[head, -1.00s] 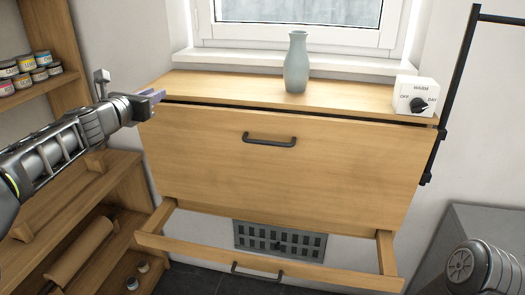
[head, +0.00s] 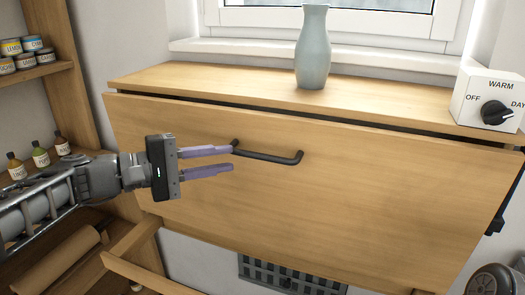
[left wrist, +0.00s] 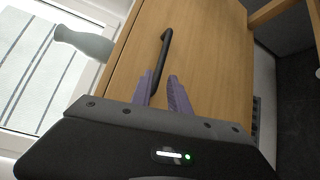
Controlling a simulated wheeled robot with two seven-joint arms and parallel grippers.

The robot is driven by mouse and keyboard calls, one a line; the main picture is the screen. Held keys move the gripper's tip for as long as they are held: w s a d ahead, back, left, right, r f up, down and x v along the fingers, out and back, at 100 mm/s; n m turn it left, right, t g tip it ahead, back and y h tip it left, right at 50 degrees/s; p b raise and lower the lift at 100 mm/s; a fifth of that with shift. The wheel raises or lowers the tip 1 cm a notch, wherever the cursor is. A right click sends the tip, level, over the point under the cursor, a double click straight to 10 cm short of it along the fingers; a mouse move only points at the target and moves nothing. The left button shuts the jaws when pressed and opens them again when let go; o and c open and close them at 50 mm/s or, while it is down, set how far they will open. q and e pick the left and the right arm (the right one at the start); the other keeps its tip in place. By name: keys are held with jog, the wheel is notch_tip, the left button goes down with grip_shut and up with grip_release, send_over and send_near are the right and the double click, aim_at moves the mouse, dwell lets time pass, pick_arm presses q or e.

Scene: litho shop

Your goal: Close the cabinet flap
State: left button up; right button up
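The cabinet flap (head: 350,205) is a wide wooden front panel, raised nearly upright, with a thin dark gap along its top edge under the cabinet top. Its black bar handle (head: 268,156) sits near the upper middle; it also shows in the left wrist view (left wrist: 160,60). My left gripper (head: 233,160) has two purple fingers, apart and empty, at the left end of the handle. In the left wrist view the fingers (left wrist: 160,82) point at the handle's near end; I cannot tell whether they touch it. My right gripper is not in view.
A pale blue vase (head: 313,50) and a white dial box (head: 490,98) stand on the cabinet top (head: 225,88). Shelves with jars and bottles (head: 40,157) are at the left. A grey vent (head: 285,277) is below the flap.

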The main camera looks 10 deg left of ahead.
aim_at(252, 157)
pick_arm(q)
jog(key=shift+s+d+r+m, duration=0.15)
jog(key=shift+s+m, duration=0.1)
jog(key=shift+m, duration=0.25)
jog(key=shift+s+d+f+m, duration=0.1)
jog(key=shift+s+m, duration=0.15)
jog(key=shift+m, duration=0.25)
jog(key=shift+r, duration=0.1)
jog(key=p+x, duration=0.1)
jog(key=x, duration=0.6)
jog(key=shift+w+d, duration=0.1)
jog(key=shift+d, duration=0.35)
grip_shut()
dwell(0.5)
